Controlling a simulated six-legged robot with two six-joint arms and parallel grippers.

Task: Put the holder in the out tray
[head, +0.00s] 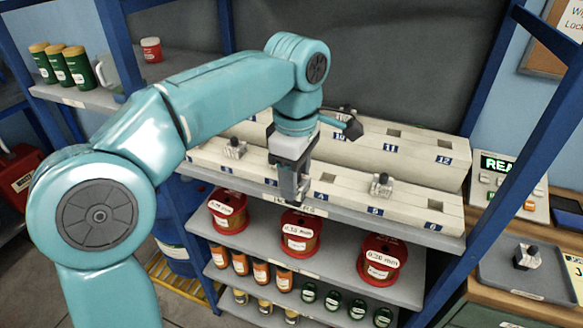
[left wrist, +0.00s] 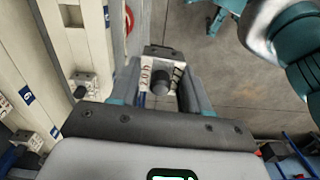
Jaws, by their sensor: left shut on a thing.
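My left gripper (head: 292,190) hangs in front of the upper shelf's numbered rack. The left wrist view shows its jaws shut on a small holder (left wrist: 160,76), a pale block with dark marks and a dark knob. In the head view the jaws mostly hide this holder. A grey tray (head: 500,278) lies on the wooden bench at the lower right, well apart from the gripper. Another holder with a dark knob stands on it (head: 527,258). My right gripper is not in view.
Other holders sit in the stepped white rack (head: 410,200), one right of the gripper (head: 381,184) and one left (head: 235,148). A blue shelf post (head: 500,150) stands between rack and tray. Red spools (head: 301,233) fill the shelf below. A device with a lit display (head: 497,165) stands behind the tray.

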